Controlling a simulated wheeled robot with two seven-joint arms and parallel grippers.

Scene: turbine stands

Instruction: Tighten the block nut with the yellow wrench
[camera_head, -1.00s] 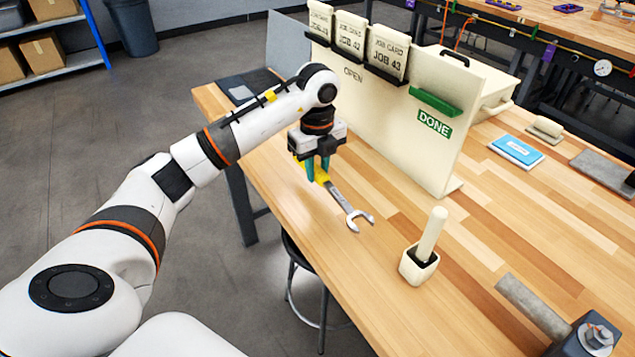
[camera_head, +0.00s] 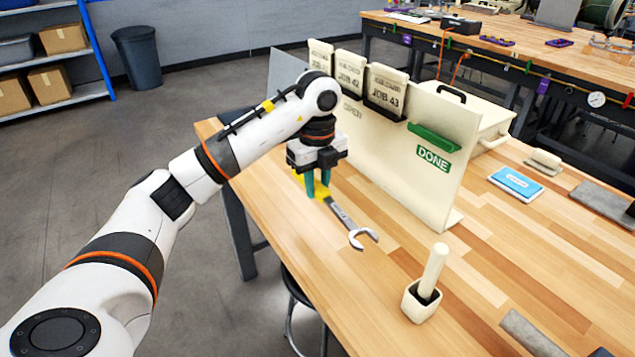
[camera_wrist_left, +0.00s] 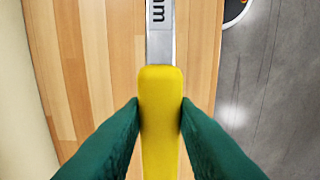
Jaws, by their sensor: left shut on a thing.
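The wrench (camera_head: 345,217) has a yellow handle and a silver open-ended head, which points toward the lower right in the head view. My left gripper (camera_head: 317,190) is shut on the yellow handle and holds the wrench over the wooden bench. In the left wrist view the green fingertips (camera_wrist_left: 160,112) press on both sides of the yellow handle (camera_wrist_left: 160,90), with the silver shank (camera_wrist_left: 160,35) beyond it. Only a dark corner of the block shows at the bottom right edge of the head view, and its nut is out of frame. My right gripper is not in view.
A cream board (camera_head: 400,140) with job cards and a green DONE label stands behind the wrench. A cream holder (camera_head: 421,302) with an upright rod stands to the right. A grey bar (camera_head: 528,333) lies near the bottom right. Bench (camera_head: 370,300) between is clear.

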